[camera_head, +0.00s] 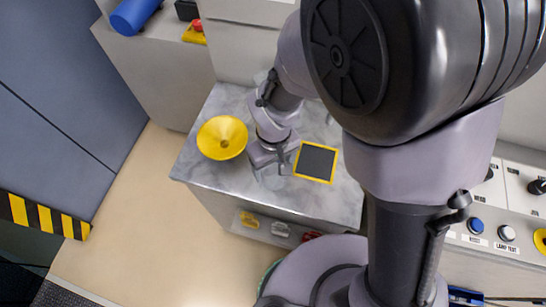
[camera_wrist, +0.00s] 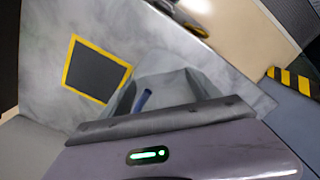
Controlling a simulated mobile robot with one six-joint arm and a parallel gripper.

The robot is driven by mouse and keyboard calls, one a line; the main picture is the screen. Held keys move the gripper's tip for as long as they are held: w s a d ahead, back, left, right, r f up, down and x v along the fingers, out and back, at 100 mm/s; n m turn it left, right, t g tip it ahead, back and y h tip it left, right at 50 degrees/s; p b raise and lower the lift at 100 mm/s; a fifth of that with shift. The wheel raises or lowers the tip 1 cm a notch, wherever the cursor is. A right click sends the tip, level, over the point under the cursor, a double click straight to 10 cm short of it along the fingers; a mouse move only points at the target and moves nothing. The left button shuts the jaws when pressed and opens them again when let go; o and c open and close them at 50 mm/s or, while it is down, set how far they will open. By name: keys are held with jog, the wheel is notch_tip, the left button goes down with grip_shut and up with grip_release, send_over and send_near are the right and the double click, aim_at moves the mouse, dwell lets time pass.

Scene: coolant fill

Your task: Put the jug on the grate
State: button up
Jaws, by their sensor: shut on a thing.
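The grate (camera_head: 316,162) is a dark square with a yellow frame, set in the grey marbled top of the bench. It also shows in the wrist view (camera_wrist: 97,69), left of my gripper, with nothing on it. My gripper (camera_head: 270,160) points down over the bench top, between the grate and a yellow funnel. It is shut on a pale grey, see-through thing (camera_wrist: 172,84) with a blue part, which seems to be the jug. My gripper's body hides much of it. I cannot tell whether the jug touches the bench top.
The yellow funnel (camera_head: 222,138) stands left of my gripper on the bench top (camera_head: 205,172). A panel with buttons (camera_head: 507,233) is at the right. A red stop button (camera_head: 197,25) and a blue cylinder (camera_head: 134,15) are at the upper left. Open floor lies front left.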

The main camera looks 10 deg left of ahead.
jog(key=shift+r, duration=0.1)
jog(key=shift+c, duration=0.8)
jog(key=shift+s+r, duration=0.1)
jog(key=shift+f, duration=0.3)
jog(key=o, duration=1.6)
jog(key=shift+r, duration=0.1)
jog(key=shift+c, duration=0.2)
jog(key=shift+r, duration=0.1)
